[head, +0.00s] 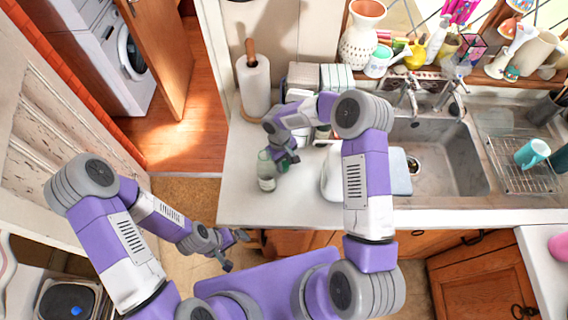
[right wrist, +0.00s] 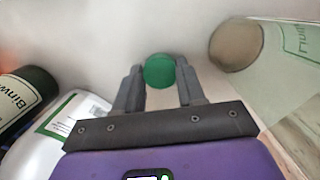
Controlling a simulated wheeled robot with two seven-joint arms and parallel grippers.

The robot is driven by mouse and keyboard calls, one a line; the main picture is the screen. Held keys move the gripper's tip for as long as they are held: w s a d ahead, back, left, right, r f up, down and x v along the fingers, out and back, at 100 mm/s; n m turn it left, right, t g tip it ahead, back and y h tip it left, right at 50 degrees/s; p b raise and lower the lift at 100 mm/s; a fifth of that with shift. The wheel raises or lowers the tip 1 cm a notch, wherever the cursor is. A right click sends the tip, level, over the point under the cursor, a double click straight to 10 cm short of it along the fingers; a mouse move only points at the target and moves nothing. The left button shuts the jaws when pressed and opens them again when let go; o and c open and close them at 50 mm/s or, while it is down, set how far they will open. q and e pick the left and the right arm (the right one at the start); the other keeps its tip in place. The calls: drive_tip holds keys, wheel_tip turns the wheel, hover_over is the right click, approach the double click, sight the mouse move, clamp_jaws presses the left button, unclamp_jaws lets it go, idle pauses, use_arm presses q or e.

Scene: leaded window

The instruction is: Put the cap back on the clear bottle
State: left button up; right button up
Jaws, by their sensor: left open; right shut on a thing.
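The clear bottle (head: 266,172), with a greenish upper part, stands upright on the light counter near its front edge. My right gripper (head: 288,161) is just right of the bottle in the head view. In the right wrist view it is shut on a round green cap (right wrist: 159,71), held between its two fingertips. A see-through surface with pale green lettering (right wrist: 300,42) shows at the right of that view; I cannot tell whether it is the clear bottle. My left gripper (head: 235,250) is open and empty, low in front of the counter.
In the right wrist view, a dark bottle (right wrist: 22,100) and a white container with a green-edged label (right wrist: 72,120) lie at the left, and a brown disc (right wrist: 236,45) at upper right. A paper towel roll (head: 254,84) stands behind; the sink (head: 440,150) is right.

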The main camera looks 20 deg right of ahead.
sight(284, 164)
wheel_tip(284, 164, up, 10)
drive_tip(key=shift+f+b, duration=0.15)
drive_tip(key=shift+b, duration=0.15)
idle(0.3)
